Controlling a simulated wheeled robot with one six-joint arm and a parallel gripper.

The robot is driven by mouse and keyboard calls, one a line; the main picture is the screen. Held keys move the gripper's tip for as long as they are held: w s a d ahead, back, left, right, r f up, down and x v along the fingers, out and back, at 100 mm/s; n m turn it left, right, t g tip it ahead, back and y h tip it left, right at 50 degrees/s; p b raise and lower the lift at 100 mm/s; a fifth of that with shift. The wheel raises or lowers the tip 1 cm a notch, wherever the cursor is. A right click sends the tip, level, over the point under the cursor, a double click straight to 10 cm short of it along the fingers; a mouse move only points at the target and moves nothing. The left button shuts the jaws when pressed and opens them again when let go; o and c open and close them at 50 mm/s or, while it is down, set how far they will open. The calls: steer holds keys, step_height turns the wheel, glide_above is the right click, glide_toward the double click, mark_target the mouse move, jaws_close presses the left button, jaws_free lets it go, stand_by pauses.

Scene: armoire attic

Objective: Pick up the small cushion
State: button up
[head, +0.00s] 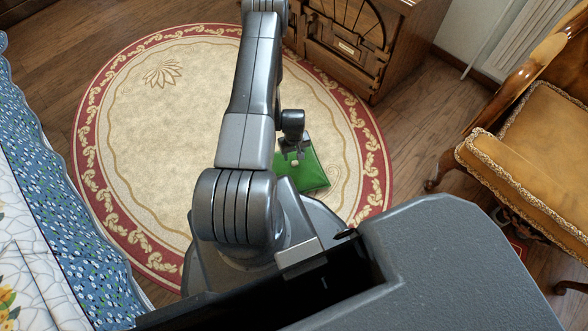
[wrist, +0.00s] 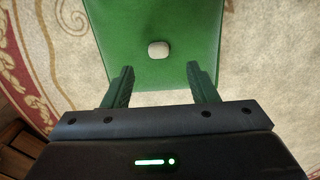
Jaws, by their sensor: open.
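The small cushion is green with a pale round button at its middle; it lies on the round rug and shows in the head view (head: 313,174), partly hidden by my arm. In the wrist view the cushion (wrist: 180,30) fills the upper middle, with its near edge between my fingers. My gripper (wrist: 160,82) is open, one finger at each side of the cushion's near part. The button lies just beyond the fingertips. In the head view my gripper (head: 292,153) is over the cushion. I cannot tell whether the fingers touch it.
The cream rug (head: 150,130) with a red border lies on a wooden floor. A carved wooden cabinet (head: 375,50) stands at the back. A mustard armchair (head: 530,140) stands at the right. A bed with a blue floral cover (head: 50,200) is at the left.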

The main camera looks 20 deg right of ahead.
mark_target(295, 162)
step_height(295, 162, down, 5)
steer(key=shift+s+f+b, duration=0.1)
steer(key=shift+b, duration=0.85)
steer(key=shift+c, duration=0.2)
jaws_close()
